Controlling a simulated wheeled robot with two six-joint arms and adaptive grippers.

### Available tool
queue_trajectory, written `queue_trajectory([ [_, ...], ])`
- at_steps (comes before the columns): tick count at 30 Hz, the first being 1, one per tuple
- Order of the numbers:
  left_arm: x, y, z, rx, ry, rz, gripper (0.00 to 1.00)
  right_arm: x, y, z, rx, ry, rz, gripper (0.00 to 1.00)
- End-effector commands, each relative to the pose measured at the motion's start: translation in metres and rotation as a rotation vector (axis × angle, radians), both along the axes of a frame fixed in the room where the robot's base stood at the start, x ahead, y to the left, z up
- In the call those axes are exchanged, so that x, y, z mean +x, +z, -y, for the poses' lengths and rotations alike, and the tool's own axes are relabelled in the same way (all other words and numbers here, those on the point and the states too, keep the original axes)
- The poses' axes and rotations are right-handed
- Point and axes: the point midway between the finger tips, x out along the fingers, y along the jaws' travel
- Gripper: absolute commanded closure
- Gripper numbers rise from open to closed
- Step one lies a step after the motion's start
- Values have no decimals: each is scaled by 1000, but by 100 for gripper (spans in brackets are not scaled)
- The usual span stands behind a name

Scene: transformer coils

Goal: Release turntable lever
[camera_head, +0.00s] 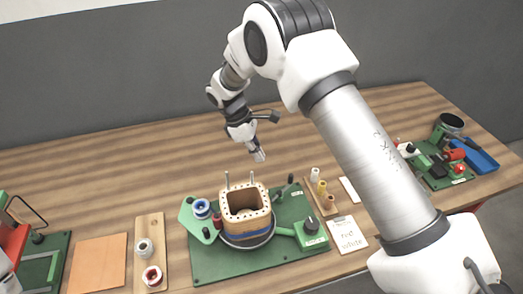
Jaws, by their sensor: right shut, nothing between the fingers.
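A turntable station on a green baseplate (208,262) holds a tan, roughly square coil former (245,203) with blue winding around its lower part. At its right is a green arm-like part (290,231) with a black knob (311,225). A small black-tipped handle (290,180) stands behind and right of the former. I cannot tell for sure which of these is the turntable lever. My right gripper (259,155) is shut and empty, pointing down behind and above the former, apart from it. My left gripper is not in view.
Blue-and-white spool (201,208) sits left of the former. A wooden board with spools (144,249) and an orange sheet (98,262) lie further left. At right are a wooden peg rack (320,197), a handwritten card (347,234) and a blue tray (474,154). The table behind is clear.

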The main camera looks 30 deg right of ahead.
Motion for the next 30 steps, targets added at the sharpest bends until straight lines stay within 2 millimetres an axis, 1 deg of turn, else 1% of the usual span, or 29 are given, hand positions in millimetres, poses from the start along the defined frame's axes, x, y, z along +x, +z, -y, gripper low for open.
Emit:
queue_trajectory([
  [1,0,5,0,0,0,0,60,-4,-8,4,0,-1,-5,100],
  [9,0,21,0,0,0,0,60,-18,-62,21,2,-1,-5,100],
  [11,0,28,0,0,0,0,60,-25,-58,30,0,-3,-2,100],
  [16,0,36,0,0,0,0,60,-38,-60,48,2,-2,-1,100],
  [20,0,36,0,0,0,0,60,-42,-62,51,0,-1,0,100],
  [30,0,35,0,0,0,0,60,-41,-63,51,1,-3,1,100],
])
